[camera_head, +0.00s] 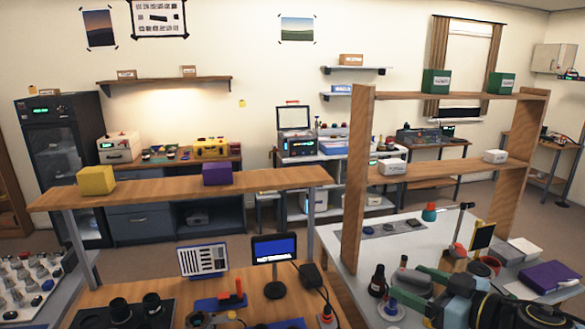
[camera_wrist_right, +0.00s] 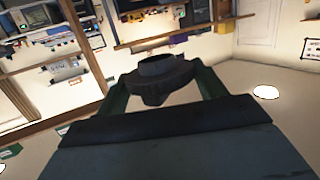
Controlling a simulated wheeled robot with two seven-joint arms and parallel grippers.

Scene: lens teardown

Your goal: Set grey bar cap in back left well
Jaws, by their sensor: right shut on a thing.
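My right gripper (camera_head: 411,285) is at the lower right of the head view, its green fingers over the white table. It is shut on a dark grey round cap (camera_wrist_right: 155,72) with a raised ring and a projecting piece, held between the green fingertips in the right wrist view. In the head view the held cap (camera_head: 410,281) shows as a grey shape between the fingers. I cannot tell which well is the back left one. A grey strip tray (camera_head: 376,232) with several small round parts lies further back on the white table. My left gripper is not in view.
A dark bottle (camera_head: 377,281) and a blue-and-white round piece (camera_head: 391,307) stand close left of the right gripper. A wooden shelf post (camera_head: 354,190) rises left of the strip tray. A purple box (camera_head: 549,276) lies at right. A black tray (camera_head: 85,318) sits at lower left.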

